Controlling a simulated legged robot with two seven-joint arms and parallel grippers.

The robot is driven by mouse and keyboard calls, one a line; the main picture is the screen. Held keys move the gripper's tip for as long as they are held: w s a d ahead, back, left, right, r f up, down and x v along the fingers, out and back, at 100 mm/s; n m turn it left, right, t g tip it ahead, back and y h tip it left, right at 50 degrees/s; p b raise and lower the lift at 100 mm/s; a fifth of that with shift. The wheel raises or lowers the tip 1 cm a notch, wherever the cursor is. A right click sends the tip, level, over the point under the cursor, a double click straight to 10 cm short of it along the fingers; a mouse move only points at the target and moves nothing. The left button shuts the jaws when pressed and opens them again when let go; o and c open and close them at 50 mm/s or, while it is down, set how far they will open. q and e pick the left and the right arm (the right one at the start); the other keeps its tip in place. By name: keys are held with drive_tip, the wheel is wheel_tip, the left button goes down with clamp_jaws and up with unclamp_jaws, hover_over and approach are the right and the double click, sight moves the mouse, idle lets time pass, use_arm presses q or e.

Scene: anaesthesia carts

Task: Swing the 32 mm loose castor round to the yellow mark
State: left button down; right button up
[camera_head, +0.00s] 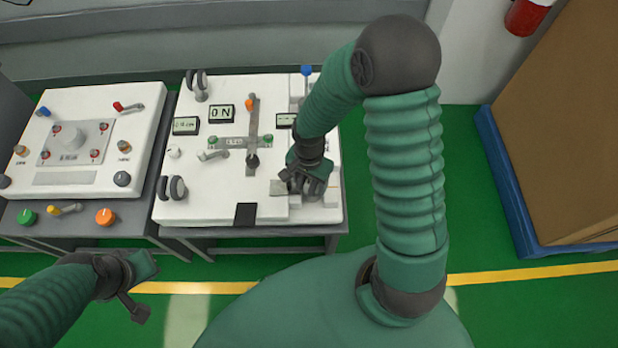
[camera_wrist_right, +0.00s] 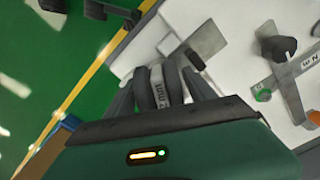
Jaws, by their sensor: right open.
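A twin-wheel dark castor (camera_wrist_right: 158,86) with a pale label ending in "mm" shows in the right wrist view; its full size is unreadable. My right gripper (camera_head: 305,185) is low over the front right of the middle white cart top (camera_head: 215,150). Its fingers (camera_wrist_right: 158,95) stand open on both sides of the castor; I cannot tell whether they touch it. In the head view the gripper hides this castor. Two other castors (camera_head: 173,187) and (camera_head: 197,85) are on the cart's left side. No yellow mark on the cart is distinguishable. My left gripper (camera_head: 138,285) is open and empty over the floor.
The middle cart carries a grey cross-shaped bar (camera_head: 252,125), small displays (camera_head: 221,113), a black knob (camera_head: 252,162) and a black square (camera_head: 246,214). A second panel (camera_head: 85,140) stands left. A large brown box (camera_head: 565,130) on a blue pallet (camera_head: 508,180) is at right.

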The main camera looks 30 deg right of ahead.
clamp_jaws()
drive_tip(key=shift+s+d+r+n+p, duration=0.1)
drive_tip(key=shift+s+r+n+p, duration=0.1)
drive_tip(key=shift+n+p, duration=0.75)
drive_tip(key=shift+s+d+n+p, duration=0.15)
drive_tip(key=shift+n+p, duration=0.2)
drive_tip(key=shift+n, duration=0.7)
drive_tip(key=shift+f+n, duration=0.15)
drive_tip(key=shift+n, duration=0.45)
drive_tip(key=shift+s+d+n+p, duration=0.1)
drive_tip(key=shift+d+n+p, duration=0.05)
drive_tip(key=shift+n+p, duration=0.55)
drive_tip(key=n, duration=0.1)
drive_tip(key=n+p, duration=0.1)
drive_tip(key=shift+d+n, duration=0.25)
drive_tip(key=shift+n, duration=0.55)
